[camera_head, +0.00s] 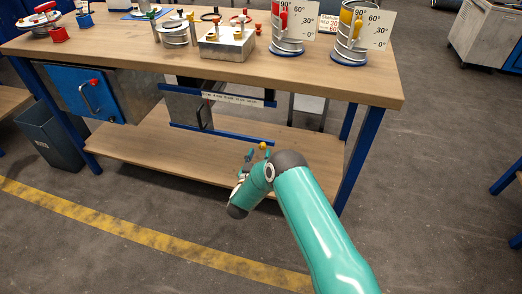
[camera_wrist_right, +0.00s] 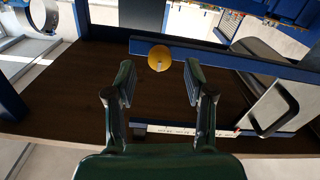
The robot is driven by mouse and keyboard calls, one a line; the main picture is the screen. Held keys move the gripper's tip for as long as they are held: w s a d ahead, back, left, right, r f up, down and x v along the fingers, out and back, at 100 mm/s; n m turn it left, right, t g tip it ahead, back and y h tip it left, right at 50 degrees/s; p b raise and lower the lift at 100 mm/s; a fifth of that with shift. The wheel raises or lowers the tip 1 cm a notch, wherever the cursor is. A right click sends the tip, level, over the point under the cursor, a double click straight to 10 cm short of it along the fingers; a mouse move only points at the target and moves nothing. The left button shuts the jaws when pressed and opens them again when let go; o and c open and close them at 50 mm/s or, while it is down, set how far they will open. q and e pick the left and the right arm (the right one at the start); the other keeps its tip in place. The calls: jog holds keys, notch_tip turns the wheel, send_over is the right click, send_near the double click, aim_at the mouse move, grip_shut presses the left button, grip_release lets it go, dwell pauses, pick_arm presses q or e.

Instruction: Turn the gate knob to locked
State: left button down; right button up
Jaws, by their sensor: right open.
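The gate knob (camera_head: 263,145) is a small yellow-orange ball near the right end of the lower blue rail, under the bench top. In the right wrist view the knob (camera_wrist_right: 159,57) shows as a round face with a small mark, beside the blue rail (camera_wrist_right: 215,58). My right gripper (camera_wrist_right: 157,76) is open and empty, and the knob appears between its fingertips, a little beyond them. In the head view the right gripper (camera_head: 252,158) is partly hidden by my teal arm. Whether the fingers touch the knob cannot be told. My left gripper is not in view.
The gate panel (camera_head: 187,107) with a dark handle sits between two blue rails, with a white label strip above. A blue door (camera_head: 85,94) is at left. The wooden bench top (camera_head: 330,82) overhangs the gate, and a lower shelf (camera_head: 130,150) lies below.

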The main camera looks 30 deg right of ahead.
aim_at(262, 148)
jog(key=shift+x, duration=1.6)
grip_shut()
